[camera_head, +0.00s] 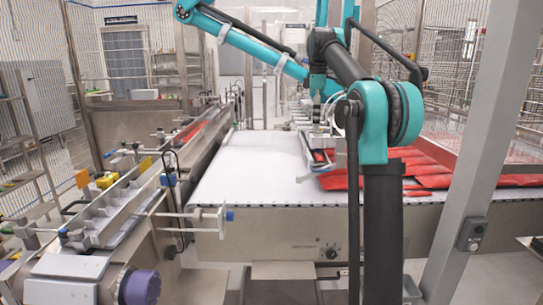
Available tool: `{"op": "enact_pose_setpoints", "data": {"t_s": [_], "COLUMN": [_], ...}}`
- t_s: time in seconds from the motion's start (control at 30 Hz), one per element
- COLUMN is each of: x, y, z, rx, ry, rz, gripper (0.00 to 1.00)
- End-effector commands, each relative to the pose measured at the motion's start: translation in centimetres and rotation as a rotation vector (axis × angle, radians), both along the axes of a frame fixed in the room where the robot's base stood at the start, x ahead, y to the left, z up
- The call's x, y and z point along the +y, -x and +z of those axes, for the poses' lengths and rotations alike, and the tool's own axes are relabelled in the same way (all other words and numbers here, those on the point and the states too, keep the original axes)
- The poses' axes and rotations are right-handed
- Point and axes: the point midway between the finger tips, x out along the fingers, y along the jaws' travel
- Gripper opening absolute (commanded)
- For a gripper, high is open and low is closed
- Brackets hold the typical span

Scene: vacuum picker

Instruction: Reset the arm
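A black and teal arm stands in the foreground right of centre, and I cannot be sure that it is mine. Its black lower link rises from the bottom edge to a large teal joint. A dark link leans up and left from there. My gripper's fingers cannot be made out; the crowded area above the belt hides any fingertips. A grey picking head (320,158) with red in it sits low over the white conveyor belt (250,175), at its right part. I cannot tell whether it touches the belt.
Red packets (415,167) lie on the belt's right side. A long teal link (255,42) crosses from upper left. A metal side conveyor (130,200) runs along the left. A grey post (485,150) with a button box stands at right. The belt's left part is clear.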

Motion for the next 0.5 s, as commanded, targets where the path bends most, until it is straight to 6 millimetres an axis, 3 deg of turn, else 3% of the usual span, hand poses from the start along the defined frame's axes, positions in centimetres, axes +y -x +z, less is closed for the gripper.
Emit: {"op": "enact_pose_setpoints", "data": {"t_s": [0.27, 0.37, 0.5], "x": [-0.7, -1.2, -1.8], "y": [2.0, 3.9, 7.9], "z": [-6.2, -10.2, -16.5], "rx": [-0.082, -0.130, -0.198], "ry": [0.015, 0.015, 0.004], "rz": [-0.234, -0.372, -0.580], "gripper": [0.36, 0.36, 0.36]}}
